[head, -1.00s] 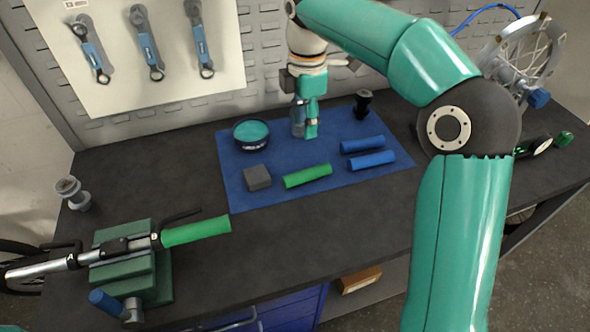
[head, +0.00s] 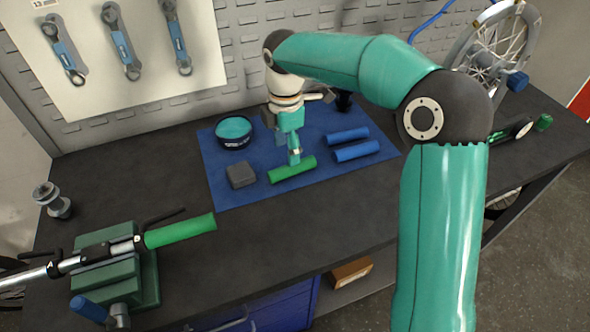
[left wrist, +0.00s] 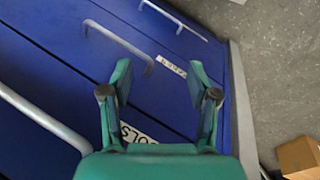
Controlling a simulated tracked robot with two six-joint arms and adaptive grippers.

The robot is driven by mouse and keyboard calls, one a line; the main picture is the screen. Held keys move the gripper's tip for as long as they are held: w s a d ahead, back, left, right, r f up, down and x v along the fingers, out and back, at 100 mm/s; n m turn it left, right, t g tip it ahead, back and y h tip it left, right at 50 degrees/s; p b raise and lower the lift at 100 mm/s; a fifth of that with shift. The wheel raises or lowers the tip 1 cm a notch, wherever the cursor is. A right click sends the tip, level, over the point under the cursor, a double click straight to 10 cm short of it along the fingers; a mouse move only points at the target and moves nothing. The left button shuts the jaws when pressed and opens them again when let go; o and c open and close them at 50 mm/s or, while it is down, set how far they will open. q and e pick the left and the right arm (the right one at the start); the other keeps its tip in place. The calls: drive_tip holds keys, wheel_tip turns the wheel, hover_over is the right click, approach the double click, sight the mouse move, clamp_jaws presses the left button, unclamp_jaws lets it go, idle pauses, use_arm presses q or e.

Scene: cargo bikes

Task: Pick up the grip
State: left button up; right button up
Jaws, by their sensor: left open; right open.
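A loose green grip (head: 292,169) lies on the blue mat (head: 225,190) on the workbench. My right gripper (head: 294,160) points down right at this grip, its fingertips at the grip's upper edge. It is open; whether the fingers touch the grip I cannot tell. Two blue grips (head: 347,136) lie to its right on the mat. Another green grip (head: 180,231) sits on the end of a handlebar (head: 68,264) held in a green vise. My left gripper (left wrist: 160,100) is open and empty in the left wrist view, in front of blue drawers (left wrist: 90,60).
A round tin (head: 234,132) and a dark grey block (head: 241,175) lie on the mat, left of my right gripper. The vise (head: 118,275) stands at the front left. A spoked wheel (head: 490,50) stands at the back right. The bench front is clear.

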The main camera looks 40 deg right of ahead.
sight(288, 167)
drive_tip(key=shift+w+d+f, duration=0.1)
drive_tip(key=shift+d+f, duration=0.05)
drive_tip(key=shift+f, duration=1.75)
drive_tip(key=shift+w+d+f, duration=0.1)
drive_tip(key=shift+f, duration=1.75)
clamp_jaws()
